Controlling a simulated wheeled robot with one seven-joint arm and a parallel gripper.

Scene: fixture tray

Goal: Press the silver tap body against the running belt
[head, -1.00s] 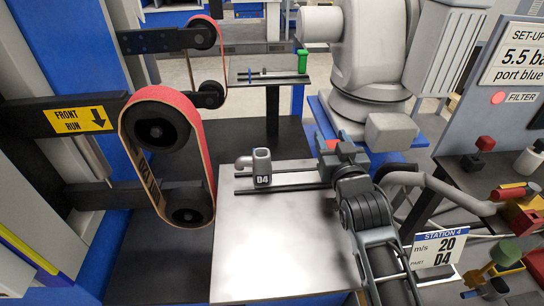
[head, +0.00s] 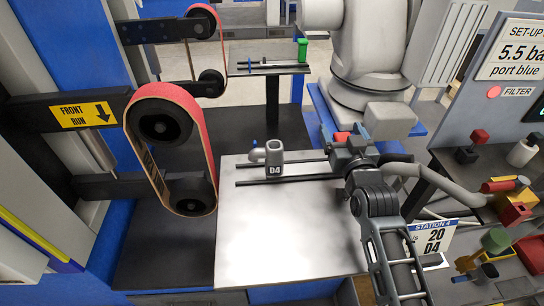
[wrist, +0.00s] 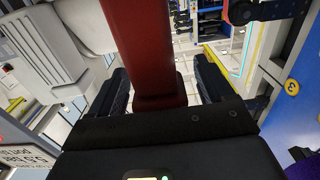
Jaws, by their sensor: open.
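The silver tap body (head: 275,160), a grey piece with a short bent spout at its left and a D4 label, stands upright near the rails at the back of the metal table. The front belt (head: 194,100), red outside, loops over two dark wheels left of the table, apart from the tap body. Whether it runs I cannot tell. My gripper (head: 347,143) is to the right of the tap body, clear of it. In the wrist view, my open gripper (wrist: 163,92) has a red upright part (wrist: 152,50) between its fingers, with gaps at both sides.
The metal table (head: 285,235) is bare at the front. Two dark rails (head: 300,176) cross its back. A second belt (head: 219,30) stands behind. A Station 4 sign (head: 432,237) reads 20 and D4. Valves crowd the right shelf (head: 448,165).

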